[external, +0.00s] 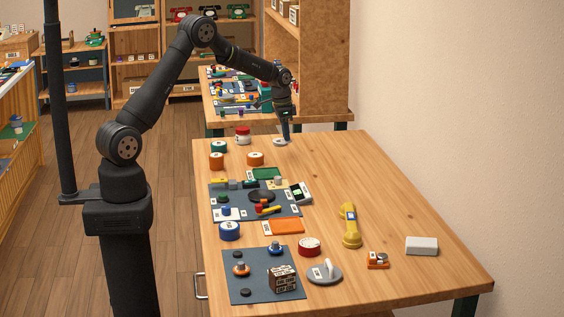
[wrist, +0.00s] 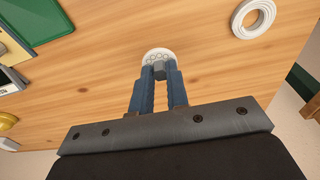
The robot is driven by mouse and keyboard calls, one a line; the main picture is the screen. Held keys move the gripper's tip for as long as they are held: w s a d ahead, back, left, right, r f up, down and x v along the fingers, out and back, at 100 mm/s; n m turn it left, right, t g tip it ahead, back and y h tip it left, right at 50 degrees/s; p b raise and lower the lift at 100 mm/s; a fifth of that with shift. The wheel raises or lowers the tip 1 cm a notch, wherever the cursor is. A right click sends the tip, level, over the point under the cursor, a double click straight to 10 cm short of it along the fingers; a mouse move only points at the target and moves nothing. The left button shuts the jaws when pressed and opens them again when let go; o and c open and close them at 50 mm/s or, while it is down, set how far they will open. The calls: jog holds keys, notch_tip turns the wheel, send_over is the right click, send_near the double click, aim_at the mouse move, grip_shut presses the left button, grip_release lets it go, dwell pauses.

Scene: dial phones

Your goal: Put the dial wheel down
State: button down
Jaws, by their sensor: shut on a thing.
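The dial wheel (wrist: 158,54) is a small white disc with a row of holes, seen in the wrist view at the fingertips. My gripper (wrist: 157,72) is shut on its near edge with two blue fingers, which cover part of it. The wheel is over bare wood, low near the tabletop; I cannot tell whether it touches.
A white ring (wrist: 253,18) lies on the wood at upper right in the wrist view. A green tray (wrist: 38,18) is at upper left. A red-and-white jar (external: 243,135) stands left of my gripper. The table (external: 360,170) is clear to the right; its far edge is close.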

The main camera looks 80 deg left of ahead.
aim_at(286, 154)
jog(key=a+f, duration=0.1)
jog(key=a, duration=0.1)
jog(key=shift+a+f, duration=0.4)
jog(key=shift+f, duration=1.95)
jog(key=shift+f, duration=0.1)
jog(key=c, duration=1.4)
grip_release()
notch_tip(286, 154, up, 12)
jog(key=s, duration=0.1)
jog(key=shift+s, duration=0.25)
